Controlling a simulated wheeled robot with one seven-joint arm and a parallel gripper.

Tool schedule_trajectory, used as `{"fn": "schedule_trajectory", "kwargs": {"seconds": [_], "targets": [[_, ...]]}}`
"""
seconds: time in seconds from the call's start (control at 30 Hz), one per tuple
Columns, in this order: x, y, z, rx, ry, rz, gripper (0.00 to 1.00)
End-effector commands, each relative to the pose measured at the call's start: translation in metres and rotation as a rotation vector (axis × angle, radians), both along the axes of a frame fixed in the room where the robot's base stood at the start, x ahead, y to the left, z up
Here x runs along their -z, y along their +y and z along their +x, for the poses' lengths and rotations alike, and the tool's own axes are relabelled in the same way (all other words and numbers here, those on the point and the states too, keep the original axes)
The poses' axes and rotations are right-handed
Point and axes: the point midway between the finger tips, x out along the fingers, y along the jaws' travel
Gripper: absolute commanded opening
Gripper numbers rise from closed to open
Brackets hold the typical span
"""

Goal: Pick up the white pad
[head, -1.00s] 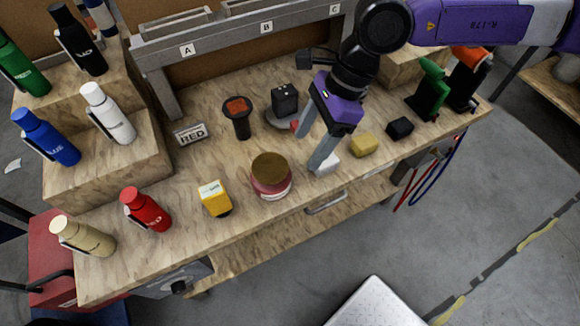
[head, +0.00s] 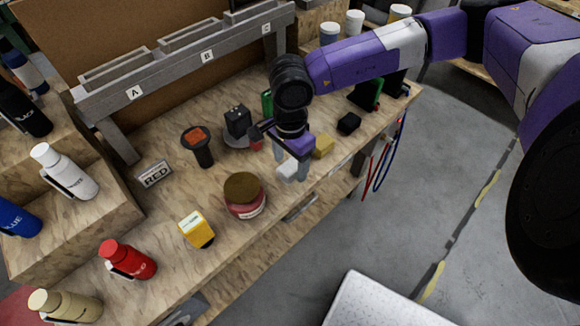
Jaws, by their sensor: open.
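The white pad (head: 287,172) is a small pale block on the wooden workbench, right of the dark red jar and left of a yellow block. My gripper (head: 291,164) points down over it with its two grey fingers spread. One finger shows behind the pad and the other at its right. The fingers partly cover the pad, and I cannot tell whether they touch it.
Close by stand the dark red jar (head: 244,197), the yellow block (head: 323,146), a black block (head: 349,123) and a black cube (head: 237,122) on a round base. A yellow device (head: 196,230) and a red bottle (head: 127,259) are further left. The bench front edge is near.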

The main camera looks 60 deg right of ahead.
Motion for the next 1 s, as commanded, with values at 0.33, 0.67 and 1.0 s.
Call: {"fn": "schedule_trajectory", "kwargs": {"seconds": [0.33, 0.67, 1.0], "targets": [[0.018, 0.000, 0.000, 0.000, 0.000, 0.000, 0.66], [0.018, 0.000, 0.000, 0.000, 0.000, 0.000, 0.17], [0.017, 0.000, 0.000, 0.000, 0.000, 0.000, 0.00]]}}
